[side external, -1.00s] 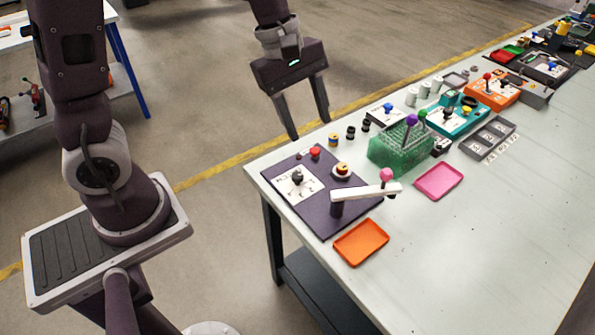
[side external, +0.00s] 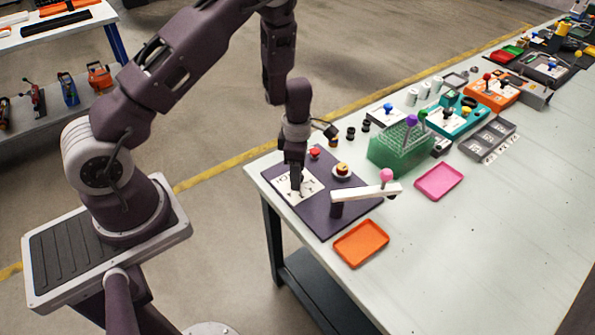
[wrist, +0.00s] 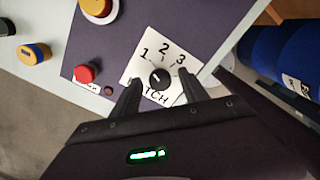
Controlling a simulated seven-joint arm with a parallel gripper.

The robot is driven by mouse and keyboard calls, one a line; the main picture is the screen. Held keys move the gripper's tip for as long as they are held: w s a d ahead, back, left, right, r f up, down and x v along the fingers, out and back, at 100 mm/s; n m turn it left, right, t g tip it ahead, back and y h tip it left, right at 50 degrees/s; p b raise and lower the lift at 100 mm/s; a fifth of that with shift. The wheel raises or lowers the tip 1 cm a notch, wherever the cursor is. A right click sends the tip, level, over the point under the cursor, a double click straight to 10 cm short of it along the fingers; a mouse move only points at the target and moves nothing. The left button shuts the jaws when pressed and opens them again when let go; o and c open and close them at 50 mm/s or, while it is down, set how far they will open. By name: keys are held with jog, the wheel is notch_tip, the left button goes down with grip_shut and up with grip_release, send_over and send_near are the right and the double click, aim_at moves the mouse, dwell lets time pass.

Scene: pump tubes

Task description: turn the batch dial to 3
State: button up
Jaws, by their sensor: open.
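The batch dial (wrist: 160,78) is a round dark knob on a white plate (wrist: 142,62) printed with 1, 2, 3 and partly hidden lettering. Which number its pointer faces is too small to tell. My gripper (wrist: 160,90) is open, pointing down, its fingertips to either side of the knob in the wrist view; I cannot tell whether they touch it. In the side view my gripper (side external: 297,188) is over the white plate (side external: 312,184) and hides the dial.
The dial's plate lies on a purple panel (side external: 325,218). Near it are a red button (side external: 315,153), a yellow-and-red button (side external: 342,169) and a white lever (side external: 362,193) with a pink ball. An orange tray (side external: 361,243) and green rack (side external: 400,148) stand further off.

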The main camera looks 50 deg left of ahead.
grip_shut()
jog(key=m, duration=0.4)
jog(key=shift+m, duration=0.4)
jog(key=m, duration=0.9)
jog(key=shift+m, duration=2)
